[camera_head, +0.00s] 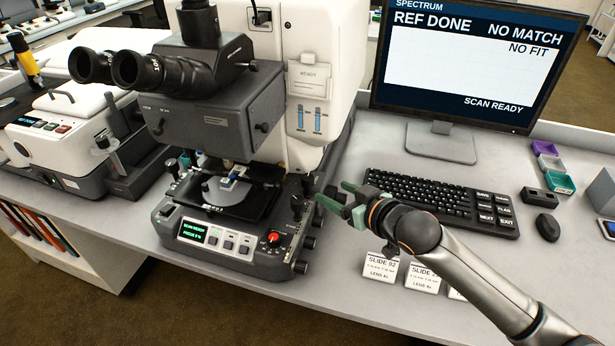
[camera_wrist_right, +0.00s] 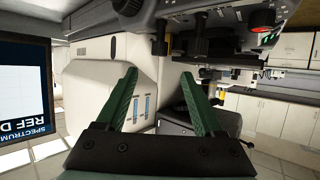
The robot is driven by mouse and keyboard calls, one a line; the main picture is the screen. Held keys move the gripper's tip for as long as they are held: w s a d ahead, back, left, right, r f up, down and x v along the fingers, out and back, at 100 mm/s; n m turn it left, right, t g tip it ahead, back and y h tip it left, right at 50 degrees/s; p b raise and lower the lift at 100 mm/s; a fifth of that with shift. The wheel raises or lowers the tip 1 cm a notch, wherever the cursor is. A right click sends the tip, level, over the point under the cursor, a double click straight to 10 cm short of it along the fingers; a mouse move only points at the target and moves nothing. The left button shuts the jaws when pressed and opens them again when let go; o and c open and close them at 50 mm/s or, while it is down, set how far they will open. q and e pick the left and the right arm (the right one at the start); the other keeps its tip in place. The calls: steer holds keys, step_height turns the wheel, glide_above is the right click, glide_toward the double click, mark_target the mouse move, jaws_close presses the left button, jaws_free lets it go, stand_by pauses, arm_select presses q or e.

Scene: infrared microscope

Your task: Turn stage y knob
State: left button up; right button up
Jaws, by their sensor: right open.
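The infrared microscope (camera_head: 225,110) stands on the bench, with its dark stage (camera_head: 232,195) under the objectives. Small dark knobs (camera_head: 297,207) stand at the right side of the stage; I cannot tell which is the stage y knob. My right gripper (camera_head: 331,191) is open and empty, its green fingers pointing left at these knobs, apart from them. In the right wrist view the two fingers (camera_wrist_right: 159,74) are spread wide with nothing between them. Dark knobs (camera_wrist_right: 159,44) hang beyond the fingertips there. My left gripper is not in view.
A monitor (camera_head: 470,65) reads "SCAN READY". The keyboard (camera_head: 440,200) lies right of the gripper, and slide cards (camera_head: 381,267) stand below my right arm. The control panel with a red button (camera_head: 273,238) is at the microscope's front. A white instrument (camera_head: 60,135) stands to the left.

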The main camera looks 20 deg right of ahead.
mark_target(310, 179)
steer(key=x, duration=1.2)
steer(key=shift+w+a+r+b, duration=0.1)
steer(key=shift+w+r+b, duration=0.05)
steer(key=shift+w+b, duration=0.2)
jaws_close()
